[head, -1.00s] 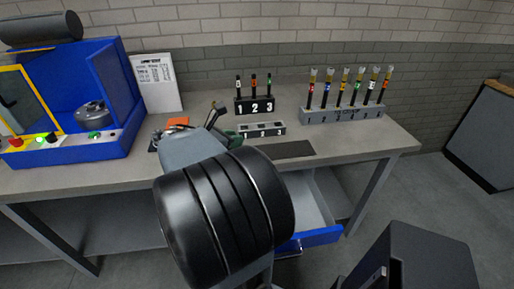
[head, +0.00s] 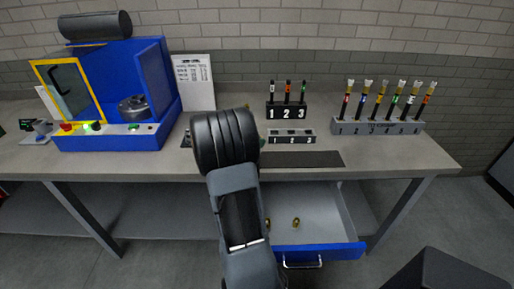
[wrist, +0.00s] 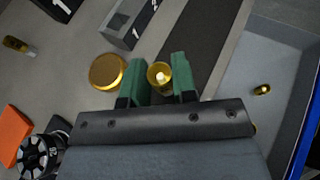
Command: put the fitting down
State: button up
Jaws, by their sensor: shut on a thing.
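In the wrist view my gripper (wrist: 160,80), with green fingers, is shut on a brass fitting (wrist: 159,74), seen end-on between the fingertips. The gripper is over the grey bench; I cannot tell whether the fitting touches it. In the head view my arm hides the gripper and the held fitting. A round gold disc or dish (wrist: 107,72) lies just left of the fingers. Two other brass fittings, one at the right (head: 296,222) and one by my arm (head: 268,223), lie in the open drawer (head: 345,215).
A numbered block (head: 289,136) and a dark mat (head: 300,159) lie on the bench. Behind stand a black numbered rack (head: 287,112) and a grey tube rack (head: 378,127). A blue machine (head: 110,95) stands left. An orange item (wrist: 12,134) lies left in the wrist view.

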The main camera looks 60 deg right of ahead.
jog(key=shift+w+d+f, duration=0.2)
jog(key=shift+f, duration=1.65)
jog(key=shift+f, duration=0.15)
jog(key=o, duration=0.9)
jog(key=shift+o, duration=0.2)
